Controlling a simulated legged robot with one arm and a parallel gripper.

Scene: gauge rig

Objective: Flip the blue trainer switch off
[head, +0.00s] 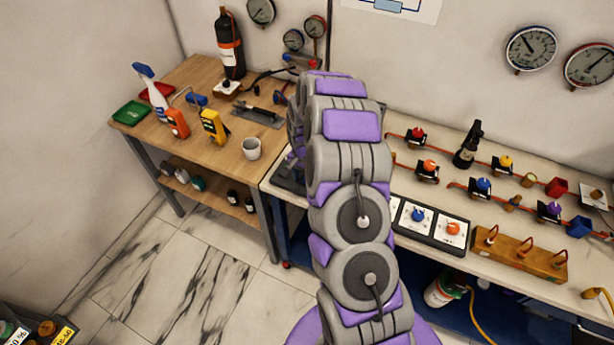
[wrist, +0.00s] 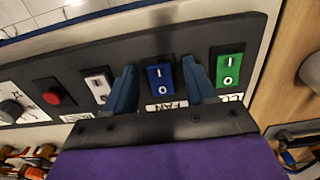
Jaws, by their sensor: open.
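The blue trainer switch (wrist: 160,78) is a rocker marked I and O on a dark panel (wrist: 185,41), in the middle of the wrist view. Part of a label reading FAN shows below it. My gripper (wrist: 158,68) is open, with one blue finger on each side of the switch. I cannot tell whether the fingers touch the panel or which side of the rocker is pressed. A green switch (wrist: 228,69) sits to the right and a white switch (wrist: 98,86) to the left. In the head view my arm hides the gripper and the blue switch.
The wooden table (head: 190,85) holds a mug (head: 252,149).

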